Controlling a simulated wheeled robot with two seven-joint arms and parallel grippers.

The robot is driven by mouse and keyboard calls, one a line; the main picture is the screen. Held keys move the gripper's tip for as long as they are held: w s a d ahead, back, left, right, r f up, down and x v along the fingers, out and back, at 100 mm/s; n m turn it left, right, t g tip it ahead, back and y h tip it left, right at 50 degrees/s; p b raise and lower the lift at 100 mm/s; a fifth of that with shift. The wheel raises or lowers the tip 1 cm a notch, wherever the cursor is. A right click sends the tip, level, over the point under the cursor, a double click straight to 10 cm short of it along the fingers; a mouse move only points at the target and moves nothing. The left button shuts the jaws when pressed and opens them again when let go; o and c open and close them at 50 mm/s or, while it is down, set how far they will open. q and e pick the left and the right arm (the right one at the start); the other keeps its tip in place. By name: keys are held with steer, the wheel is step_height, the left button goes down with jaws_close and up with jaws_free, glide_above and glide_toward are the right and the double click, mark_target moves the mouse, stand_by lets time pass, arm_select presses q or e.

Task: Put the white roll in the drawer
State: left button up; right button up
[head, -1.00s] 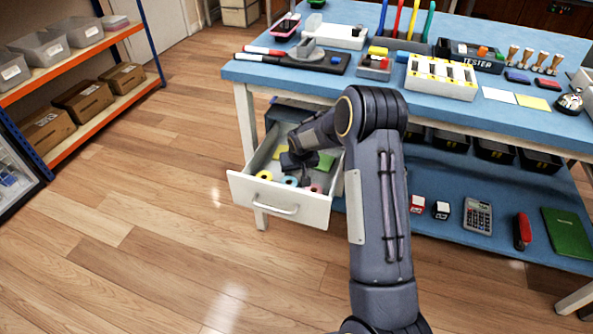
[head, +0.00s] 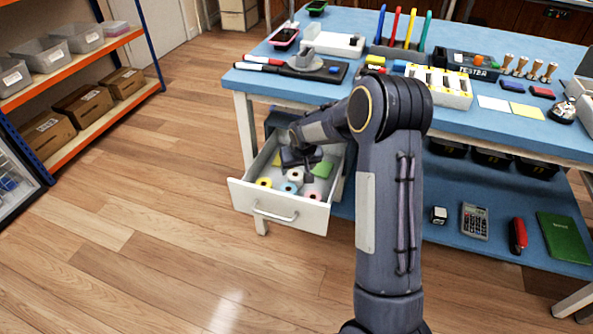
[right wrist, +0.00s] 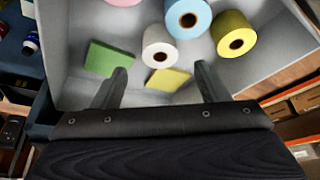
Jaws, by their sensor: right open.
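The white roll (right wrist: 160,46) lies inside the open drawer (head: 277,216). It also shows in the head view (head: 295,174), partly hidden by my gripper. In the right wrist view it is beside a blue roll (right wrist: 187,18) and near a yellow roll (right wrist: 233,34). My right gripper (right wrist: 163,82) is open and empty, above the drawer. Its fingers are apart from the white roll, which shows beyond them in the right wrist view. My left gripper is in neither view.
A pink roll (head: 315,194), a green pad (right wrist: 108,59) and a yellow pad (right wrist: 168,79) are also in the drawer. The blue tabletop (head: 440,116) stands above it, crowded with tools. Open wooden floor (head: 130,240) lies to the left.

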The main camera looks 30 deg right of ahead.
steer(key=s+a+r+y, duration=0.1)
steer(key=s+a+r, duration=0.2)
steer(key=s+r, duration=0.3)
steer(key=s+a+r+t+y, duration=0.1)
steer(key=s+a+r, duration=0.1)
steer(key=s+r, duration=0.4)
steer(key=s+a+r+y, duration=0.1)
steer(key=s+a+r, duration=0.2)
steer(key=s+r, duration=0.3)
steer(key=s+a+y, duration=0.1)
steer(key=s+a, duration=0.2)
steer(key=s, duration=0.5)
steer(key=s+a+f+n+y, duration=0.1)
steer(key=s+a, duration=0.3)
steer(key=s, duration=0.3)
steer(key=shift+s+a+f+n+p, duration=0.25)
steer(key=shift+s+f+n+p, duration=0.05)
steer(key=shift+s, duration=0.1)
